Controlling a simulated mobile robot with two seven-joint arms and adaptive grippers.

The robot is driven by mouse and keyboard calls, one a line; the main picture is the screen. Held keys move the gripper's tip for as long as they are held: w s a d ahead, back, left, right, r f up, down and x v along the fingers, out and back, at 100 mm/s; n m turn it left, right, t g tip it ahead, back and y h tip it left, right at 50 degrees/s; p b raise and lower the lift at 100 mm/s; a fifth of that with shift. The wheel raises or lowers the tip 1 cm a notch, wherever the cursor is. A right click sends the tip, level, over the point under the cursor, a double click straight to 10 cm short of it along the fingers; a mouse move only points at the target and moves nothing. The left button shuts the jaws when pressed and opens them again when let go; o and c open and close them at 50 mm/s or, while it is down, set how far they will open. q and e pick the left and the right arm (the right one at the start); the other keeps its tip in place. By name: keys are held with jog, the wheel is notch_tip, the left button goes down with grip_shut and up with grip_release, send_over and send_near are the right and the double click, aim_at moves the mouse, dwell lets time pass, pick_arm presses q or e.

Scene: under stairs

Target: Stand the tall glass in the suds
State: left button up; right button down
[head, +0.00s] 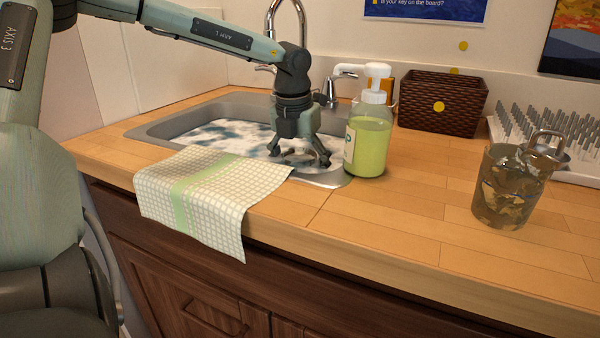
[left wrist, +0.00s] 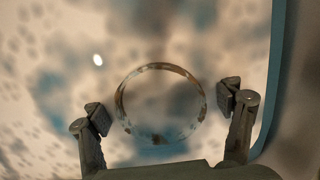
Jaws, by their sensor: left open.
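The sink (head: 160,133) holds white suds (head: 215,134) with bluish patches; the suds also fill much of the left wrist view (left wrist: 40,50). My left gripper (head: 300,157) points down into the right part of the sink. In the left wrist view my left gripper (left wrist: 165,108) is open, one finger on each side of a clear round glass rim (left wrist: 118,100), with gaps to both fingers. This looks like the tall glass seen from above, with brownish marks on its rim. Its height and base cannot be made out. My right gripper is not in view.
A green soap pump bottle (head: 368,145) stands close right of my gripper. A checked towel (head: 205,195) hangs over the front edge. The tap (head: 300,25) is behind. Counter between is clear.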

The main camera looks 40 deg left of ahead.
pick_arm(q)
jog(key=shift+r, duration=0.5)
notch_tip(320, 180, up, 11)
jog(key=s, duration=0.1)
jog(key=shift+s+d, duration=0.3)
jog(key=shift+s, duration=0.05)
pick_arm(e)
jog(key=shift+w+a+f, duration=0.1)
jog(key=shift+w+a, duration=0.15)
pick_arm(q)
jog(key=shift+r, duration=0.1)
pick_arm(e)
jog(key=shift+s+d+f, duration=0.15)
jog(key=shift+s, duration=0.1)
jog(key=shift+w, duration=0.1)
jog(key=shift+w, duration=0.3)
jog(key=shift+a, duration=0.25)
